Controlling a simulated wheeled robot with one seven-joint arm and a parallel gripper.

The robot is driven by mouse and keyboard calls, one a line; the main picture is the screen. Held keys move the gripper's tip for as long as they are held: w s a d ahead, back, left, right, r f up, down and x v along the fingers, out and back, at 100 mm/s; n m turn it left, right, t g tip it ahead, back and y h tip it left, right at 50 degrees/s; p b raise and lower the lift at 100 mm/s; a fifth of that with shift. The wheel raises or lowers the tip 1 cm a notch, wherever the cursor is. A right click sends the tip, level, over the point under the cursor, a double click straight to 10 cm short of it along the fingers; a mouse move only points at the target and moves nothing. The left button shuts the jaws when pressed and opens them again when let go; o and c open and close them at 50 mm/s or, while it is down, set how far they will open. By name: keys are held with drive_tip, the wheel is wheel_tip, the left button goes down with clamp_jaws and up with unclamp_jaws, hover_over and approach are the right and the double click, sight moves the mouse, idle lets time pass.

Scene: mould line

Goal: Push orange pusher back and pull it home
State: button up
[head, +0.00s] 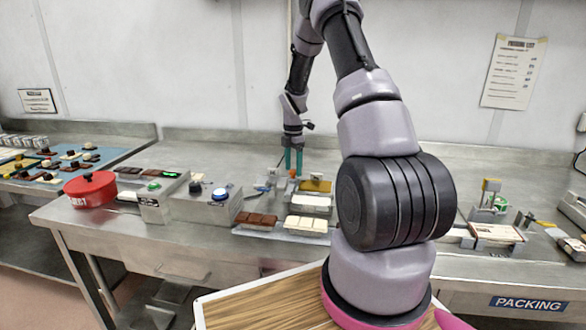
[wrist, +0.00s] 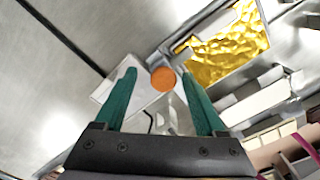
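The orange pusher (wrist: 163,79) shows as a round orange knob in the wrist view, close to a gold foil sheet (wrist: 228,48). In the head view the pusher (head: 293,172) is a small orange spot below my gripper. My gripper (head: 293,160) has two teal fingers and points down over the bench. In the wrist view the fingers (wrist: 165,85) are apart, with the knob between them in the picture. I see no contact between the fingers and the knob. The gold foil (head: 316,186) lies just right of the pusher in the head view.
Chocolate moulds (head: 256,221) and white bars (head: 306,224) lie in front. Left stand a control box with a blue button (head: 220,194) and a red pot (head: 91,190). The packing station (head: 497,233) is at right. Bare bench lies behind the pusher.

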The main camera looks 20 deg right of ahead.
wheel_tip(320, 180, up, 11)
idle(0.7)
idle(0.3)
